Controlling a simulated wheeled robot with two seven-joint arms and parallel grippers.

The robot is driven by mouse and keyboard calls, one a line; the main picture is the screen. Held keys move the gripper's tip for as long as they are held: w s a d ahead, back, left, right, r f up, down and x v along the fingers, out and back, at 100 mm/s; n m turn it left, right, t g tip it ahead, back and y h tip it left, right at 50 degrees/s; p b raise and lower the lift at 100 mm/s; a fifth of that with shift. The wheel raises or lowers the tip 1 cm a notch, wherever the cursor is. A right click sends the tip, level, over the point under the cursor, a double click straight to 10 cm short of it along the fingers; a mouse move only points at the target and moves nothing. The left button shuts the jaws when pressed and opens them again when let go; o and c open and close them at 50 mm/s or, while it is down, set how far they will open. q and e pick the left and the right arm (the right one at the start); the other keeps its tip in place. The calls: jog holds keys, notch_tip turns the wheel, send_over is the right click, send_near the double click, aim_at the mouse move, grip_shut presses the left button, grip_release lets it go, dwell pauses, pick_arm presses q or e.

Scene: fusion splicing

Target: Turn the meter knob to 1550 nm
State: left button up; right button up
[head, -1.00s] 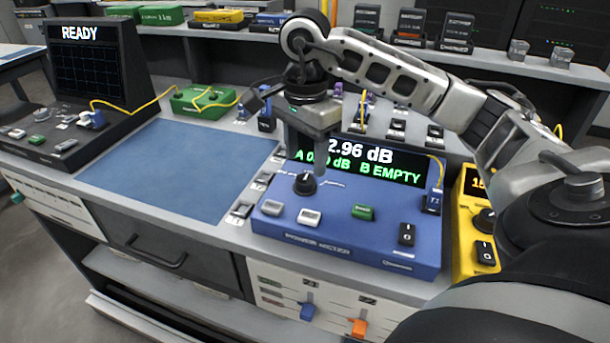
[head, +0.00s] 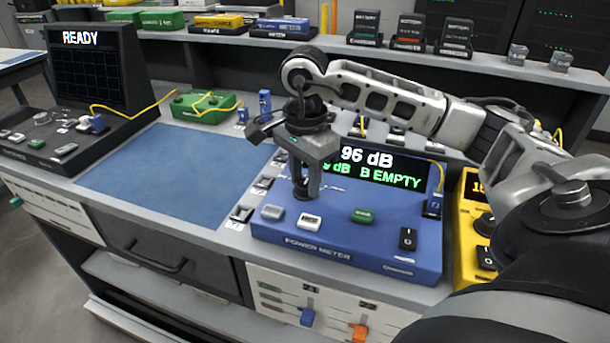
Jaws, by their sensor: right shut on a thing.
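The blue power meter (head: 345,238) stands on the bench right of the blue mat. Its screen (head: 384,166) is partly hidden by my right gripper and shows "96 dB" and "B EMPTY". The meter's black knob (head: 303,197) is at the left of its top face, mostly covered by the fingers. My right gripper (head: 304,190) points down and is shut on the knob. The knob's pointer and its markings cannot be read. My left gripper is not in view.
A blue mat (head: 180,167) lies clear on the bench. A splicer with a READY screen (head: 84,66) stands at the left. A green box (head: 202,105) with a yellow fiber is behind the mat. A yellow device (head: 470,262) stands right of the meter.

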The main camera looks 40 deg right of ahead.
jog(key=m, duration=0.4)
jog(key=shift+m, duration=0.3)
jog(key=m, duration=0.4)
jog(key=shift+m, duration=0.7)
jog(key=o, duration=1)
